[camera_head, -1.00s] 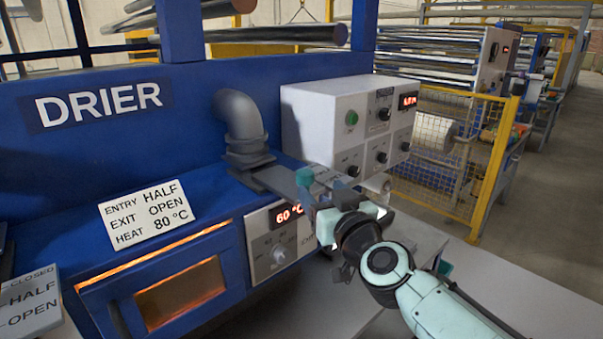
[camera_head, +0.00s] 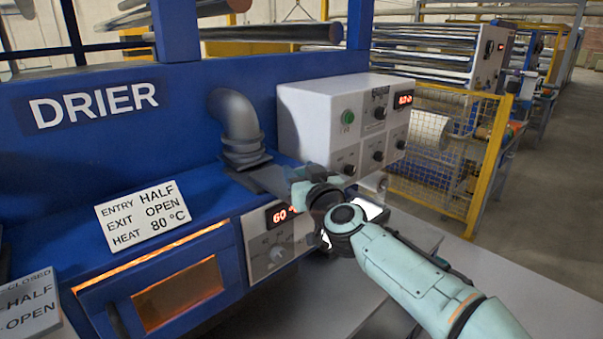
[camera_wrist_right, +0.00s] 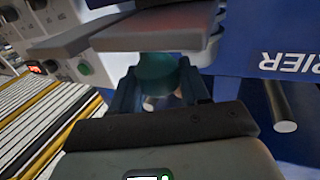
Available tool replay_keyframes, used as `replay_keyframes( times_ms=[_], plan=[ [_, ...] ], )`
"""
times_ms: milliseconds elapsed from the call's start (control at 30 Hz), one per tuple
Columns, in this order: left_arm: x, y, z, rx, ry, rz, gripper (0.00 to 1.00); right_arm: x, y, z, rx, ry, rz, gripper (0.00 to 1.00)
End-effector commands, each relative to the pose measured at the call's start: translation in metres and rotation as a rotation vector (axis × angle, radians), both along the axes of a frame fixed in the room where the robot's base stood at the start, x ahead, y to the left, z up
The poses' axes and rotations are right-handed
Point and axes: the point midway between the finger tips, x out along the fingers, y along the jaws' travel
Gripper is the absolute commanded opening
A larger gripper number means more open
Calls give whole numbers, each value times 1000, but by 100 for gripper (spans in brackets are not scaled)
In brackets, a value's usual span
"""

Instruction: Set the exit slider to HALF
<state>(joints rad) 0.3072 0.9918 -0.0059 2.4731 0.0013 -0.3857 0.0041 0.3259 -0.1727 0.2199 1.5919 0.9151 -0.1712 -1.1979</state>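The exit slider is a grey plate with a teal knob. In the right wrist view the teal knob (camera_wrist_right: 157,74) sits between my fingertips, below the grey plate (camera_wrist_right: 160,30). My right gripper (camera_wrist_right: 158,90) has one finger on each side of the knob; whether they press on it I cannot tell. In the head view my right gripper (camera_head: 312,183) covers the knob, beside the elbow pipe. The slider's own position marks are hidden. A white card (camera_head: 143,217) reads ENTRY HALF, EXIT OPEN, HEAT 80 °C. My left gripper is out of view.
The blue drier (camera_head: 90,160) fills the left, with a grey elbow pipe (camera_head: 238,125) near the gripper. A white control box (camera_head: 330,120) stands behind it. A heat panel (camera_head: 268,245) shows 60. A CLOSED/HALF/OPEN plate (camera_head: 28,303) is at lower left.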

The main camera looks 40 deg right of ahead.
Motion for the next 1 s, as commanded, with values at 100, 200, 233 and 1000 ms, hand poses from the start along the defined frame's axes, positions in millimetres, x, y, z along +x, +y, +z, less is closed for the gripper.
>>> replay_keyframes(
  times_ms=[100,200,233,1000],
  plan=[
    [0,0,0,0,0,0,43,0,0,0,0,0,0,0],
    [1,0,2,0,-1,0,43,2,0,0,0,1,0,0],
    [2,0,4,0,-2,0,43,5,0,0,2,3,1,0],
    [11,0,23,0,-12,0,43,40,3,0,0,0,0,65]
  ],
)
